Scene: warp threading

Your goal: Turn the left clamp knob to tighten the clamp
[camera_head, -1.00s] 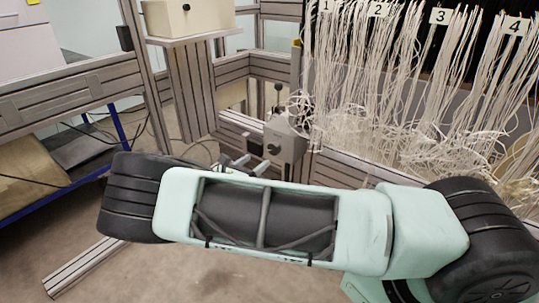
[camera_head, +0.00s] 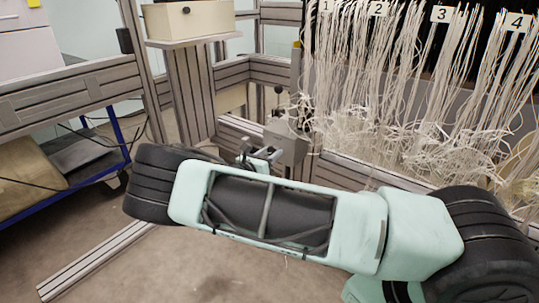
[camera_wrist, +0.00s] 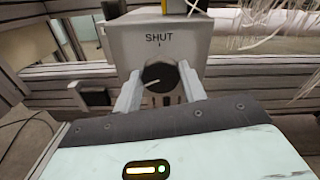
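The clamp is a grey metal box (camera_wrist: 192,42) marked "SHUT" with a short tick beneath the word. A round black knob (camera_wrist: 160,73) is on its front, and the knob's pale pointer line points left and slightly down, away from the tick. My gripper (camera_wrist: 160,68) is open, with one pale finger on either side of the knob. I cannot tell whether the fingers touch it. In the head view the box (camera_head: 289,143) stands below the white threads, with my gripper (camera_head: 258,154) at its front left. The knob is hidden there.
White threads (camera_head: 390,100) hang in numbered bundles just right of the clamp box, with loose ends close to it. Metal frame rails (camera_head: 235,127) run behind and left. A beige box (camera_head: 190,20) sits on a shelf above. Open floor (camera_head: 150,270) lies at front left.

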